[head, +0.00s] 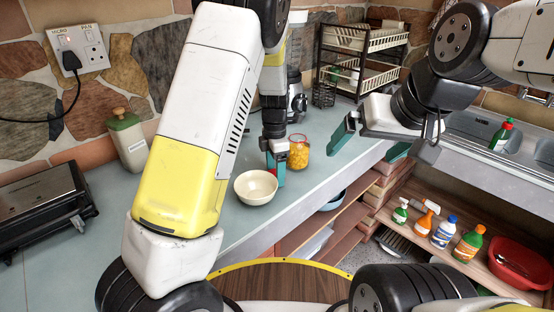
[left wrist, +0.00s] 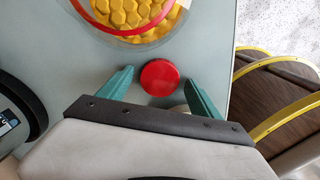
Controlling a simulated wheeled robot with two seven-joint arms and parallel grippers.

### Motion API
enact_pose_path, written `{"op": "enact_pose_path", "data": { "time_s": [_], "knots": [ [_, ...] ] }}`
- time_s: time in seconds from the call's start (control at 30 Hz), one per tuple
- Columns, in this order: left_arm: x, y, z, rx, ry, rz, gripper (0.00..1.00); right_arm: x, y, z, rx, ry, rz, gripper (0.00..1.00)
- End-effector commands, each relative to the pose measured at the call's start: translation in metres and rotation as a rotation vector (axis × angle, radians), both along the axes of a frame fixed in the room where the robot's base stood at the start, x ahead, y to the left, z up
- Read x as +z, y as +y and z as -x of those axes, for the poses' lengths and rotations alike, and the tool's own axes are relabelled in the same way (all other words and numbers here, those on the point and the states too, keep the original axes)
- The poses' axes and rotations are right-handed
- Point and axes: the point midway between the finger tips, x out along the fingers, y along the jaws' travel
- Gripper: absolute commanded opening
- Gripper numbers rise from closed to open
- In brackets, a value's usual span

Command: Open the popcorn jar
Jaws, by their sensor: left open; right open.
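The popcorn jar (head: 299,152) stands on the counter, full of yellow kernels. In the left wrist view the jar (left wrist: 130,18) shows kernels inside a red ring at its top. A round red lid (left wrist: 160,77) sits apart from the jar, between the fingertips of my left gripper (left wrist: 160,76); a bit of red lid (head: 271,172) also shows in the head view. My left gripper (head: 275,178) is open, pointing down beside the jar. Whether the lid rests on the counter is unclear. My right gripper (head: 370,143) is open and empty, right of the jar.
A cream bowl (head: 256,187) stands just in front of my left gripper. A green-topped canister (head: 127,138), a black grill (head: 42,208) and a dish rack (head: 357,60) are farther off. Bottles and a red basin (head: 522,262) are on the lower right shelf.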

Motion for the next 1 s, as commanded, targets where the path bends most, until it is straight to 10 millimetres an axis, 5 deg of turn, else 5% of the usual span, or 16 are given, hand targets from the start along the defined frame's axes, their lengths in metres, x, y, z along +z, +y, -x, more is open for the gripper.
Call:
{"op": "enact_pose_path", "data": {
  "time_s": [0.5,0.73,1.0],
  "knots": [
    [0.099,-0.001,-0.001,-0.001,-0.004,0.002,0.73,0.000,0.000,0.000,0.000,0.000,0.000,1.00],
    [0.120,0.002,0.001,-0.014,-0.003,0.008,0.73,0.000,0.000,0.000,0.000,0.000,0.000,1.00],
    [0.164,0.037,0.042,-0.379,-0.090,0.140,0.73,0.000,0.000,0.000,0.000,0.000,0.000,1.00]
  ]
}}
